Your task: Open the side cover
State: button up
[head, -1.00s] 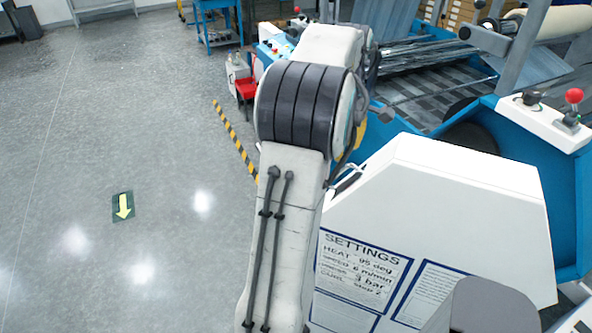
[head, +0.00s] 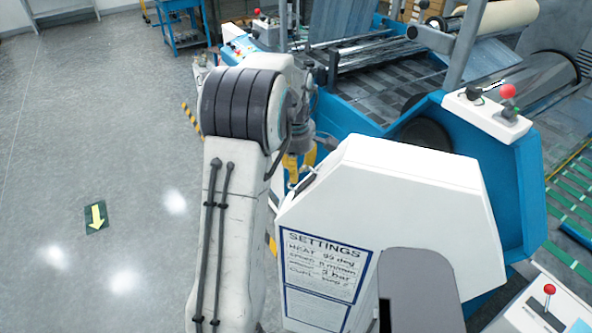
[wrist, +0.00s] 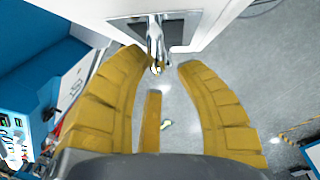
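The side cover (head: 400,195) is a large white panel with a blue-framed SETTINGS label, on the near side of the blue machine. In the wrist view, the white panel (wrist: 217,18) carries a silver metal handle (wrist: 156,42) in a grey recess (wrist: 182,32). My gripper (head: 299,172) has yellow fingers and is at the cover's upper left edge, partly hidden behind my arm. In the wrist view my gripper (wrist: 160,64) is open, with the handle's end between or just beyond the fingertips. I cannot tell whether they touch it.
Blue machine frame (head: 530,190) with rollers stands behind the cover. A control box with a red knob (head: 508,92) tops it, and another red-knobbed box (head: 549,290) is at lower right. Open grey floor (head: 90,150) lies at left.

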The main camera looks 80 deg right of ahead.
jog(key=shift+d+f, duration=0.15)
jog(key=shift+f, duration=1)
jog(key=shift+o, duration=0.2)
grip_shut()
